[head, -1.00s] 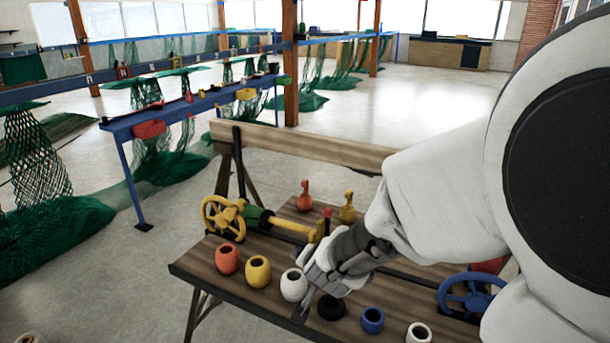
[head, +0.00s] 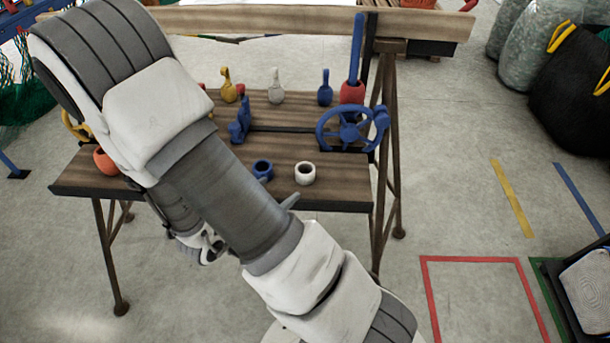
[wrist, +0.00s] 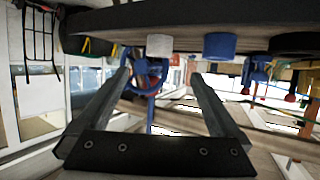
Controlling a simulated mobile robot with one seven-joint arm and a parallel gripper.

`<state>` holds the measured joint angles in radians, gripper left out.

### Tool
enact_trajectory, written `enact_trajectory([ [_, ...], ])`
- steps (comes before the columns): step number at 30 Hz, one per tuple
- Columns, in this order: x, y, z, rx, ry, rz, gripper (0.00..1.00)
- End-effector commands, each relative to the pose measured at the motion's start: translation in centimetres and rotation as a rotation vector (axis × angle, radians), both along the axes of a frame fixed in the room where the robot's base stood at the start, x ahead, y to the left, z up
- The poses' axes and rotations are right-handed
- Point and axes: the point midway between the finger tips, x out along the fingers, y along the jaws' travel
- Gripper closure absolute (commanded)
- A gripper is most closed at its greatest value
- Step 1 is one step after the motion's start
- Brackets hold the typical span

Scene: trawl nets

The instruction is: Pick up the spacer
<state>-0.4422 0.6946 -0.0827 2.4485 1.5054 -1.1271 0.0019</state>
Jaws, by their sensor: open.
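Short hollow pieces stand along the bench's near edge; I cannot tell which is the spacer. A white ring (head: 305,174) and a blue ring (head: 262,170) stand upright, apart from each other. An orange-red pot (head: 103,160) is partly behind my arm. The wrist view looks upside down and shows the white ring (wrist: 159,46), the blue ring (wrist: 219,46) and a black ring (wrist: 296,45). My gripper (wrist: 160,75) is open and empty, its fingers apart and pointing toward the bench edge. In the head view my arm hides most of the gripper and the bench's left part.
The wooden bench (head: 335,194) carries a blue handwheel (head: 350,128) and yellow, grey and blue pin-like pieces behind the rings. A blue post (head: 356,50) rises at the right rear. Dark bags (head: 575,90) stand at right.

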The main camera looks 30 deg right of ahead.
Motion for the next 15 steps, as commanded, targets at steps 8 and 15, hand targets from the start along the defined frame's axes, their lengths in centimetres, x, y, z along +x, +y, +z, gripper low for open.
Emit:
enact_trajectory([
  [8,2.1,-4.7,-2.3,0.000,0.000,-0.008,0.00],
  [15,4.0,-8.6,-4.0,0.002,-0.001,-0.004,0.00],
])
